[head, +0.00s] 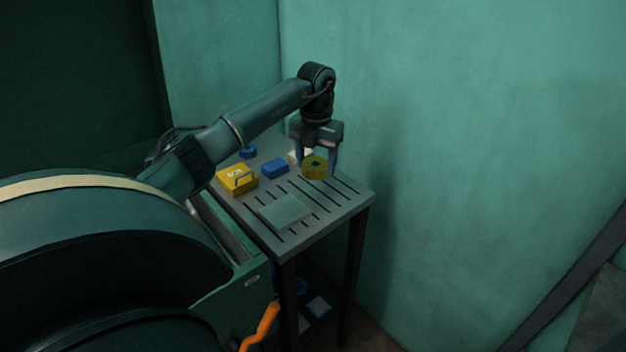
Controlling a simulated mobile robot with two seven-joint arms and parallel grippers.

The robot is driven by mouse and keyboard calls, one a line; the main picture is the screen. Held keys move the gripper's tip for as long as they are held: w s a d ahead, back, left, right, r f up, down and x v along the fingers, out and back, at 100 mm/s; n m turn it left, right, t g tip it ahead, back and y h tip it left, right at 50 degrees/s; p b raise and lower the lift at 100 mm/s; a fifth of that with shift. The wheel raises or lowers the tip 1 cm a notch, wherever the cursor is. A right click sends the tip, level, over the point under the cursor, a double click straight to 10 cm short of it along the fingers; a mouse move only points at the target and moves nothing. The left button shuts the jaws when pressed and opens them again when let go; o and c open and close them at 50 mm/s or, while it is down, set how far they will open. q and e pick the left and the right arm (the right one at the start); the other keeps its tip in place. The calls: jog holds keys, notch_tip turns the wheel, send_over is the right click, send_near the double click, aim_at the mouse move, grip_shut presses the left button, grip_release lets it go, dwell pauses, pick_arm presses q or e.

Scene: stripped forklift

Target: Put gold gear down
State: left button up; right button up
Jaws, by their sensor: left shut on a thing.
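The gold gear (314,168) is a thick yellow-gold disc with a dark hole, in the middle of the head view. My left gripper (316,165) points down over the slotted grey table (338,205) and is shut on the gear, with a finger on either side of it. The gear is at or just above the tabletop near its right back edge; I cannot tell if it touches. My right gripper is not in view.
A yellow box (237,179), a blue block (275,168) and a flat grey plate (285,212) lie on the table. A small blue thing (248,152) sits behind. The teal wall (450,130) stands close behind the table. The front right tabletop is clear.

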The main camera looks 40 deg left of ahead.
aim_at(316, 164)
pick_arm(q)
notch_tip(316, 164, down, 3)
jog(key=shift+f, duration=0.1)
notch_tip(316, 164, down, 3)
jog(key=shift+f+p, duration=0.2)
jog(key=shift+p, duration=0.15)
jog(key=shift+f, duration=0.1)
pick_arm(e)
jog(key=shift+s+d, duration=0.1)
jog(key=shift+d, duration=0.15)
pick_arm(q)
jog(key=shift+f, duration=0.1)
jog(key=o, duration=1)
jog(key=shift+f, duration=0.15)
jog(key=o, duration=0.4)
jog(key=shift+o, duration=0.2)
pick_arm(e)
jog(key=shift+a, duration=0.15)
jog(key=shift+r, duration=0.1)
